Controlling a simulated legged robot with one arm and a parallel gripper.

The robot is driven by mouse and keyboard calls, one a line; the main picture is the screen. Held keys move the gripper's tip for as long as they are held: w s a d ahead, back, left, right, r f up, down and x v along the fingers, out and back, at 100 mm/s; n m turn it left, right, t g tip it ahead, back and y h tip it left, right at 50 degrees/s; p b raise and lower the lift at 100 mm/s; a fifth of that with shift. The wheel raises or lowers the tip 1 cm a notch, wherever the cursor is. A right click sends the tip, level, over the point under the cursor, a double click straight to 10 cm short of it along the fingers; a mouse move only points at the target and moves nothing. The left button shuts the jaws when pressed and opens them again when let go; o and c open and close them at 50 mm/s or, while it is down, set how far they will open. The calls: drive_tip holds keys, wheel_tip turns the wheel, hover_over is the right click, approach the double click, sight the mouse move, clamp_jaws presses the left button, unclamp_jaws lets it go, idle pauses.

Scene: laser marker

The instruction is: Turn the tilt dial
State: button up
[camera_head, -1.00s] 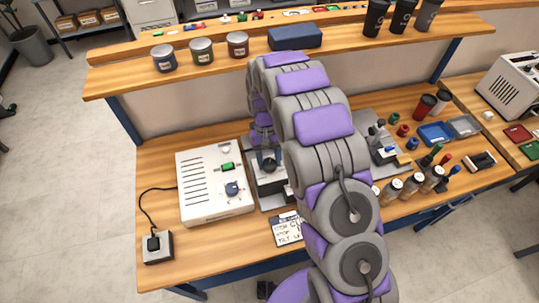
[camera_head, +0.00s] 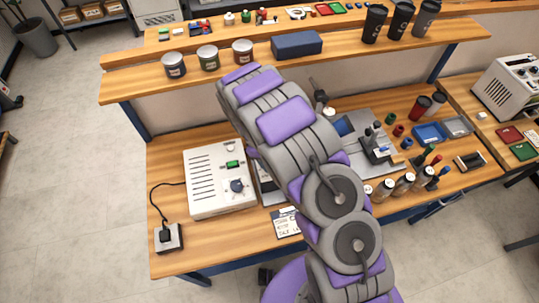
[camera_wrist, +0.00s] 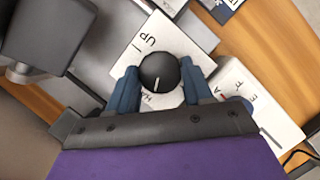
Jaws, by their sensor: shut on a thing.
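The tilt dial (camera_wrist: 160,72) is a round black knob with a white pointer line. It stands on a white plate (camera_wrist: 178,35) lettered "UP" on one side, with another, partly hidden word at its near side. My gripper (camera_wrist: 159,69) has its blue fingers on both sides of the knob, shut on it. The pointer line points toward the bottom of the wrist view, away from "UP". In the head view my arm hides the dial and my gripper.
A white box (camera_head: 205,192) with its own dark knob stands left of my arm; its lettered corner shows in the wrist view (camera_wrist: 252,92). A written card (camera_head: 286,223) lies in front. Several bottles (camera_head: 404,183) and a grey device (camera_head: 372,142) stand right.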

drive_tip(key=n+t+p, duration=0.1)
drive_tip(key=n+p, duration=0.3)
drive_tip(key=shift+s+r+n+t, duration=0.2)
drive_tip(key=shift+n+t, duration=0.1)
drive_tip(key=shift+t, duration=0.1)
drive_tip(key=n+t+p, duration=0.1)
drive_tip(key=n+p, duration=0.1)
drive_tip(key=shift+n+p, duration=0.4)
drive_tip(key=shift+s+f+n+t+y+p, duration=0.15)
drive_tip(key=shift+n+t+p, duration=0.3)
drive_tip(key=shift+n+p, duration=0.6)
drive_tip(key=shift+w+n+t+y+p, duration=0.15)
drive_tip(key=shift+n+t+p, duration=0.4)
drive_tip(key=shift+n, duration=0.9)
drive_tip(key=shift+s, duration=0.1)
drive_tip(key=o, duration=1)
drive_tip(key=shift+d+f, duration=0.1)
drive_tip(key=v, duration=1.7)
drive_tip(key=shift+r, duration=0.25)
